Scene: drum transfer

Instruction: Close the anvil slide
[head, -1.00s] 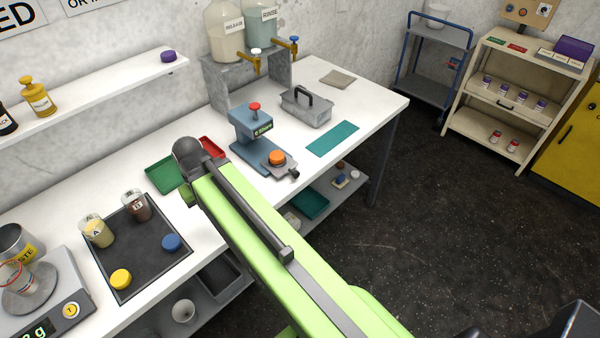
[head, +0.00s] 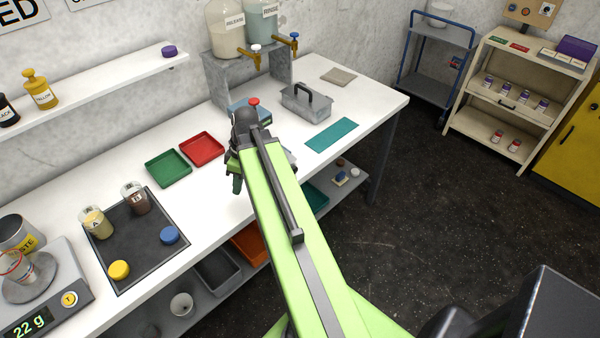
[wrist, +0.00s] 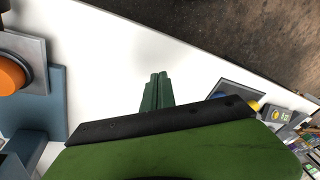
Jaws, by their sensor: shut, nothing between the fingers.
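The blue press with a red knob (head: 254,101) stands on the bench, mostly hidden behind my arm in the head view. Its anvil slide is the grey plate (wrist: 38,50) at the left edge of the wrist view, with an orange round piece (wrist: 10,73) on it. The blue base (wrist: 58,105) shows beside and below the plate. A corner of the plate may show just right of my arm in the head view. My gripper (wrist: 158,76) is shut and empty, over the white bench to the right of the slide in the wrist view. In the head view it hangs left of the press (head: 237,185).
A green tray (head: 168,181) and a red tray (head: 201,162) lie left of the gripper. A grey handled box (head: 307,117) and a teal mat (head: 332,135) lie right of the press. The dark mat (head: 140,268) holds jars. Bare bench lies around the gripper.

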